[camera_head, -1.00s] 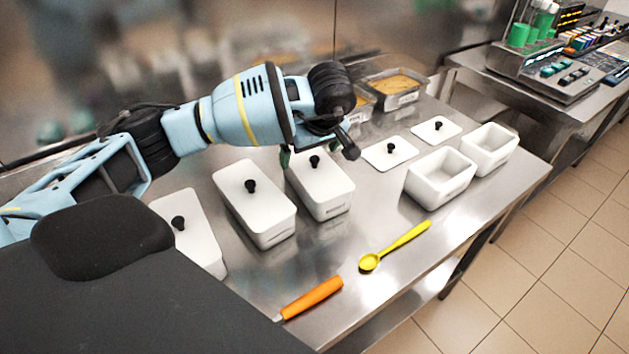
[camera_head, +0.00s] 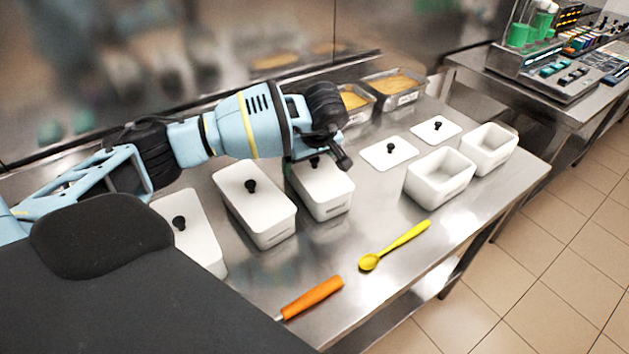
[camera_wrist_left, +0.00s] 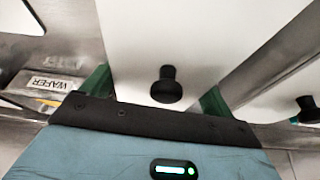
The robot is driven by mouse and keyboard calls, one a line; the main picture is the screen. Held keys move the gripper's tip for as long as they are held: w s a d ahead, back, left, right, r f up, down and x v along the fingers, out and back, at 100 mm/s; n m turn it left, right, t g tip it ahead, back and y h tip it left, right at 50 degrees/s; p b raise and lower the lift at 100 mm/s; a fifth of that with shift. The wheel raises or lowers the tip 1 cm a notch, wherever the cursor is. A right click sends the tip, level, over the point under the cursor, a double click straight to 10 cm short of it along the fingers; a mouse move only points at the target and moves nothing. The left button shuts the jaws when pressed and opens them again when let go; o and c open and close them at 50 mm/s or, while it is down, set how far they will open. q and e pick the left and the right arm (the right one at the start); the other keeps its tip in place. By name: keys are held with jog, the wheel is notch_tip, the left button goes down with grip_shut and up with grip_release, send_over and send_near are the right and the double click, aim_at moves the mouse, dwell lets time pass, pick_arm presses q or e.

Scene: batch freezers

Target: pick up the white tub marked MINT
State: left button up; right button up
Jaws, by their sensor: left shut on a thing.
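Several white lidded tubs with black knobs stand in a row on the steel table. My left gripper (camera_head: 316,160) is over the right-hand lidded tub (camera_head: 325,196), at its far end. In the left wrist view its green fingers (camera_wrist_left: 155,92) sit on either side of this tub's white lid (camera_wrist_left: 170,35), with the black knob (camera_wrist_left: 166,86) between them. The gripper is shut on the tub across its width. The tub appears upright at table level. Its marking is too small to read, so I cannot confirm MINT. My right gripper is not in view.
Other lidded tubs (camera_head: 262,209) (camera_head: 190,236) stand to the left. Open white tubs (camera_head: 440,181) and loose lids (camera_head: 389,153) are to the right. A yellow scoop (camera_head: 395,246) and orange-handled tool (camera_head: 312,297) lie in front. Steel pans (camera_head: 394,87) stand behind; one label reads WAFER (camera_wrist_left: 48,84).

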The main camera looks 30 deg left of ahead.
pick_arm(q)
jog(key=shift+r, duration=0.1)
jog(key=c, duration=0.3)
jog(key=shift+r, duration=5)
jog(key=shift+c, duration=0.2)
jog(key=shift+r, duration=0.1)
